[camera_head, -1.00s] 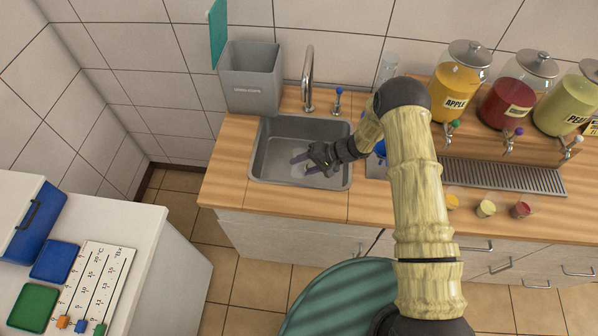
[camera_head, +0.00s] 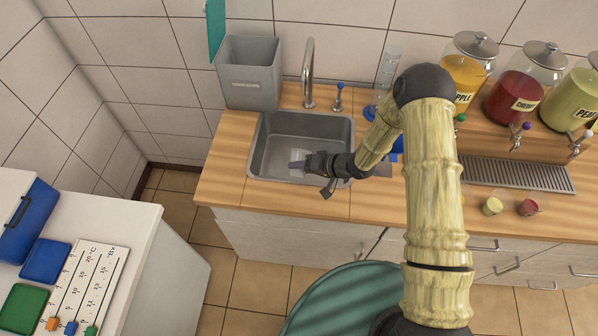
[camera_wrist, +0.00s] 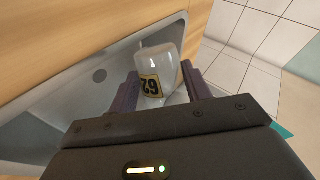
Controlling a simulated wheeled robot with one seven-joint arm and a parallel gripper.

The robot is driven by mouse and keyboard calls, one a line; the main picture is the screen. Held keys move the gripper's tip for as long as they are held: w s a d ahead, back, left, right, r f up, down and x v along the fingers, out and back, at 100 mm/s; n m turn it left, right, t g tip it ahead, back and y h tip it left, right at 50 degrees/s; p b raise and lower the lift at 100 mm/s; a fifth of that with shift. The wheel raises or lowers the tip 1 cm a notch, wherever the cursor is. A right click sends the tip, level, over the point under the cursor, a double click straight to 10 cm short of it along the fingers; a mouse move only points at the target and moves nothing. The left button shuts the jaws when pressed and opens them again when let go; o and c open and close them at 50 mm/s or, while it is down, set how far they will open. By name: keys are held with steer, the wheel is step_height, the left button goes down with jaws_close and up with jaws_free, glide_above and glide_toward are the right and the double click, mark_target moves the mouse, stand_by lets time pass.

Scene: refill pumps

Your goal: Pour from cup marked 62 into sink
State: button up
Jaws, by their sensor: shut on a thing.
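The clear cup marked 62 (camera_wrist: 166,68) sits between the purple fingers of my gripper (camera_wrist: 160,88) in the wrist view. Its yellow-and-black label reads upside down there. I see no coloured liquid in it, and cannot tell whether clear liquid is inside. In the head view my gripper (camera_head: 297,164) points left, low over the grey metal sink (camera_head: 268,150), shut on the cup. The cup shows there only as a small pale shape (camera_head: 299,154), partly hidden by the finger, so its exact tilt is unclear.
A chrome faucet (camera_head: 309,75) and a blue-topped tap (camera_head: 338,97) stand behind the sink. A grey bin (camera_head: 249,75) is at back left. Drink jars (camera_head: 515,90), a drip grate (camera_head: 515,174) and small cups (camera_head: 492,206) are on the right.

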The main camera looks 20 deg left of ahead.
mark_target(296, 177)
steer(key=shift+s+d+f+n+t+y+b, duration=0.15)
steer(key=shift+s+n+t+y+b, duration=0.25)
steer(key=shift+b, duration=1.15)
steer(key=shift+s+a+f+n+t+y+b, duration=0.2)
steer(key=shift+n+t+b, duration=0.45)
steer(key=shift+b, duration=0.9)
steer(key=shift+s+d+f+n+t+y+b, duration=0.15)
steer(key=shift+s+n+t+b, duration=0.4)
steer(key=shift+b, duration=1)
steer(key=s+n+t+y+b, duration=0.1)
steer(key=n+t+b, duration=0.1)
steer(key=b, duration=0.7)
steer(key=shift+s+d+t, duration=0.15)
steer(key=shift+t, duration=0.15)
steer(key=shift+s+n+y+b, duration=0.15)
steer(key=shift+n+y+b, duration=0.2)
steer(key=shift+b, duration=0.45)
steer(key=shift+r+t, duration=0.25)
steer(key=shift+t, duration=0.05)
steer(key=shift+s, duration=0.1)
